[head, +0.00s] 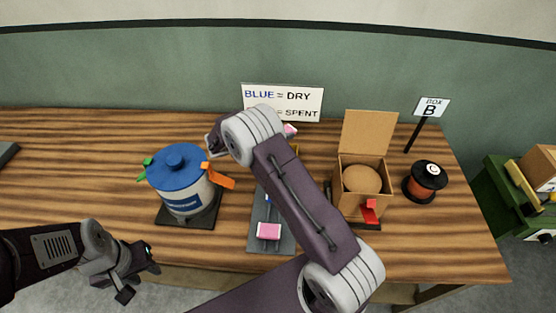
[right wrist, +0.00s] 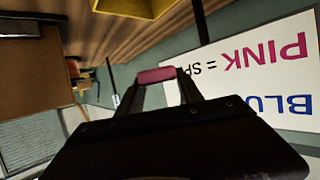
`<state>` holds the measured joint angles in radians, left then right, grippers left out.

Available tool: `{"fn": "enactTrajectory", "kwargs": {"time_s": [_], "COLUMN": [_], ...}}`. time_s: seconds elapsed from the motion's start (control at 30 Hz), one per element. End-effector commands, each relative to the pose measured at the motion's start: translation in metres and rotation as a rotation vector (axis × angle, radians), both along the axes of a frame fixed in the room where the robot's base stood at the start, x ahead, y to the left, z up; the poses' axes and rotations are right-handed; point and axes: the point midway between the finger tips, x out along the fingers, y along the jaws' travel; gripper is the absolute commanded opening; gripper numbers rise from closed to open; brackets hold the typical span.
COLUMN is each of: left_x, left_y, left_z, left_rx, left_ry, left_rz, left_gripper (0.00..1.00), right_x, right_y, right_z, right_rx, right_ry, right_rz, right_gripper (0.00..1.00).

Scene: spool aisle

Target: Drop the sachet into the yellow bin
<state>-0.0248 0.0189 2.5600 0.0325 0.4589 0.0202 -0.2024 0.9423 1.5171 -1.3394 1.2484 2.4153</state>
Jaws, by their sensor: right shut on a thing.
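A pink sachet (right wrist: 158,75) is between the fingertips of my right gripper (right wrist: 160,88), which is shut on it. In the head view its pink edge (head: 290,129) shows beside my right wrist; my arm hides the right gripper there. The yellow bin (head: 295,149) stands mostly hidden behind my right arm, near the sachet. The bin's yellow wall (right wrist: 150,10) also shows at the top of the right wrist view, apart from the sachet. My left gripper (head: 139,280) is open and empty at the table's front left.
A sign (head: 283,101) stands at the back. A blue-lidded pot (head: 181,180) is left, and an open cardboard box (head: 364,150) and a spool (head: 424,182) are right. A dark tray (head: 258,244) holds a pink item (head: 268,231). The table's left is mostly clear.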

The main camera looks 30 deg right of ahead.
Motion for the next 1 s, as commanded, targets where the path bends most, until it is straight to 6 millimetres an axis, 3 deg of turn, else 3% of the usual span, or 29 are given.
{"fn": "enactTrajectory", "kwargs": {"time_s": [0.3, 0.7, 0.73, 0.8, 1.0], "left_x": [0.000, 0.000, 0.000, 0.000, 0.000], "left_y": [0.000, 0.000, 0.000, 0.000, 0.000], "left_z": [-0.003, -0.003, -0.003, -0.003, -0.003], "left_rx": [0.000, 0.000, 0.000, 0.000, 0.000], "left_ry": [0.000, 0.000, 0.000, 0.000, 0.000], "left_rz": [0.000, 0.000, 0.000, 0.000, 0.000], "left_gripper": [0.36, 0.36, 0.36, 0.36, 0.36], "right_x": [0.000, 0.000, 0.000, 0.000, 0.000], "right_y": [0.000, 0.000, 0.000, 0.000, 0.000], "right_z": [-0.044, -0.054, -0.054, -0.054, -0.054], "right_rx": [-0.001, 0.000, 0.000, 0.000, 0.000], "right_ry": [0.001, 0.000, 0.000, 0.000, 0.000], "right_rz": [-0.001, 0.000, 0.000, 0.000, 0.000], "right_gripper": [0.04, 0.04, 0.46, 0.65, 0.68]}}
